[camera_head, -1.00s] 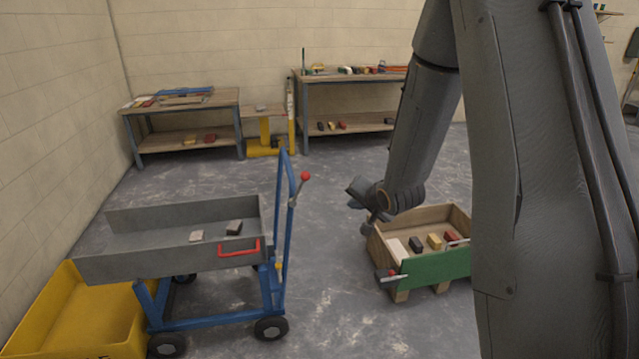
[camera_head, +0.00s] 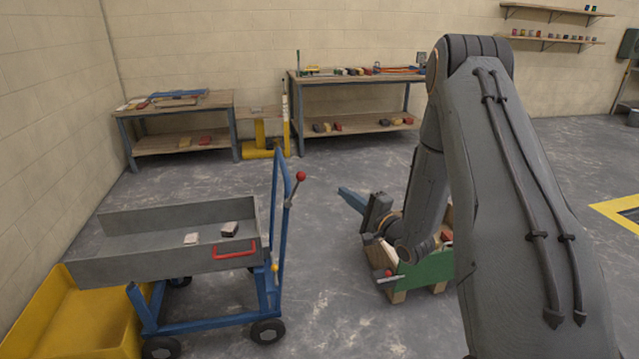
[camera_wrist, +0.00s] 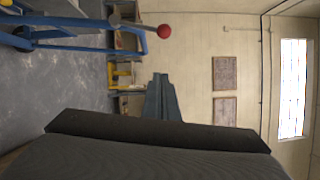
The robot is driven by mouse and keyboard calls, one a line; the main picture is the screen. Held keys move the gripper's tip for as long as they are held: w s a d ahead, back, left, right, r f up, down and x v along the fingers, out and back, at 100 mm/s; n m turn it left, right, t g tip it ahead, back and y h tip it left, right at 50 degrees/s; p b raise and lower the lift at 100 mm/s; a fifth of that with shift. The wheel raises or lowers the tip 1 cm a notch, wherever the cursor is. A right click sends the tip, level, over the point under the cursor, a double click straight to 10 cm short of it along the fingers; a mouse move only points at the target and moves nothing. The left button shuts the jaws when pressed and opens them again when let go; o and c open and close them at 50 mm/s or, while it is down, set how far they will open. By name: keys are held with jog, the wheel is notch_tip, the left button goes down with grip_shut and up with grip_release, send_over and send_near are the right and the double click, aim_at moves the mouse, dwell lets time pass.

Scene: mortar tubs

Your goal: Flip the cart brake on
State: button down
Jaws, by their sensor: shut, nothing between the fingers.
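The cart (camera_head: 203,322) has a blue frame and a grey tray, and stands at the left in the head view. Its brake lever (camera_head: 294,190) has a red ball knob and leans up and right from the blue handle post. The red knob (camera_wrist: 164,31) also shows at the top of the wrist view, on its thin rod. My gripper (camera_head: 341,190) is shut and empty, to the right of the lever and apart from it, pointing left toward it. In the wrist view my gripper (camera_wrist: 161,78) shows as a blue-grey wedge below the knob.
A wooden crate with a green front (camera_head: 425,270) stands below and behind my wrist. Workbenches (camera_head: 345,80) line the back wall. The floor between the cart and the crate is clear.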

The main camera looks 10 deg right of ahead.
jog(key=w+a+r+p, duration=0.1)
jog(key=w+a+p, duration=0.1)
jog(key=w+a, duration=0.5)
jog(key=shift+p+x, duration=0.3)
jog(key=shift+x, duration=0.55)
jog(key=shift+d+r, duration=0.1)
jog(key=shift+r, duration=0.15)
